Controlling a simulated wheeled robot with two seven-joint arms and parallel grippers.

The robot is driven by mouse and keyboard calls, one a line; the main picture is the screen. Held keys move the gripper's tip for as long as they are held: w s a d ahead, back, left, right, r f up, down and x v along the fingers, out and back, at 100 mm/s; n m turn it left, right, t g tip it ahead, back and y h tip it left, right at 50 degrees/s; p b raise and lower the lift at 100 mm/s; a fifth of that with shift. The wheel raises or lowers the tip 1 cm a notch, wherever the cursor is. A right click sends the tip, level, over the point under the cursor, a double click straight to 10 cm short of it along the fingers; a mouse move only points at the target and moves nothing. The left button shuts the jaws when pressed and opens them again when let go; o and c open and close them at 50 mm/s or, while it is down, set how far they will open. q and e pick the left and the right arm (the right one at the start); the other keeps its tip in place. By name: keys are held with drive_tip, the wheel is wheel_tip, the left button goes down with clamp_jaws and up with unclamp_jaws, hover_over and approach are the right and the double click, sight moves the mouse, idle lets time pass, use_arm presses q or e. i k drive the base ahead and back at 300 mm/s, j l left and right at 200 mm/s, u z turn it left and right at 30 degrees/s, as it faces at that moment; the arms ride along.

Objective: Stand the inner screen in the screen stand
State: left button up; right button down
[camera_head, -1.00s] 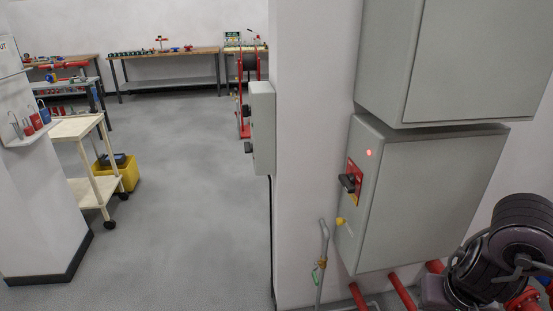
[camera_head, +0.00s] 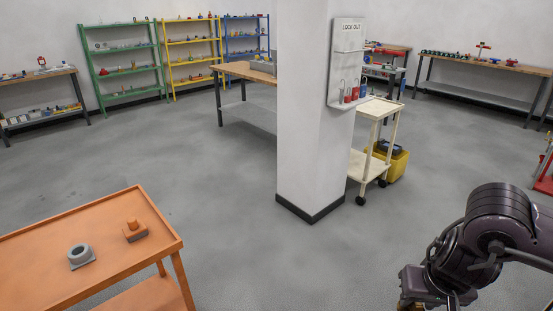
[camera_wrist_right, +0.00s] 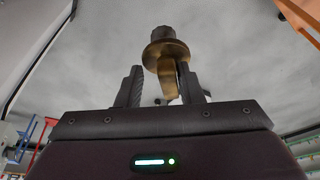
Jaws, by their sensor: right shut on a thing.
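My right gripper (camera_wrist_right: 163,88) is shut on a brass piece with a round flange and dark knobbed end (camera_wrist_right: 166,48), which I take to be the inner screen. In the head view my right gripper (camera_head: 424,290) is at the lower right, and a bit of brass shows below it at the picture's edge. A grey block with a round ring-like opening (camera_head: 80,256), possibly the screen stand, sits on the orange table at the lower left, well away from the gripper. My left gripper is not in view.
The orange table (camera_head: 60,235) also carries an orange knobbed piece on a grey base (camera_head: 135,230). A white pillar (camera_head: 308,130) with a lockout board (camera_head: 346,60) stands mid-view. A cream trolley (camera_head: 372,140) and yellow bin (camera_head: 390,163) stand behind it. Grey floor lies open between.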

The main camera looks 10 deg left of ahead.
sight(81, 257)
drive_tip(key=i+j+u, duration=0.1)
drive_tip(key=u, duration=0.35)
drive_tip(key=i+u, duration=0.1)
drive_tip(key=u, duration=0.3)
drive_tip(key=i+u, duration=0.1)
drive_tip(key=u, duration=0.35)
drive_tip(key=i+u, duration=0.1)
drive_tip(key=u, duration=0.3)
drive_tip(key=i+u, duration=0.1)
drive_tip(key=u, duration=0.35)
drive_tip(key=i+l+u, duration=0.6)
drive_tip(key=l+u, duration=0.15)
drive_tip(key=i+l, duration=0.2)
drive_tip(key=l, duration=0.2)
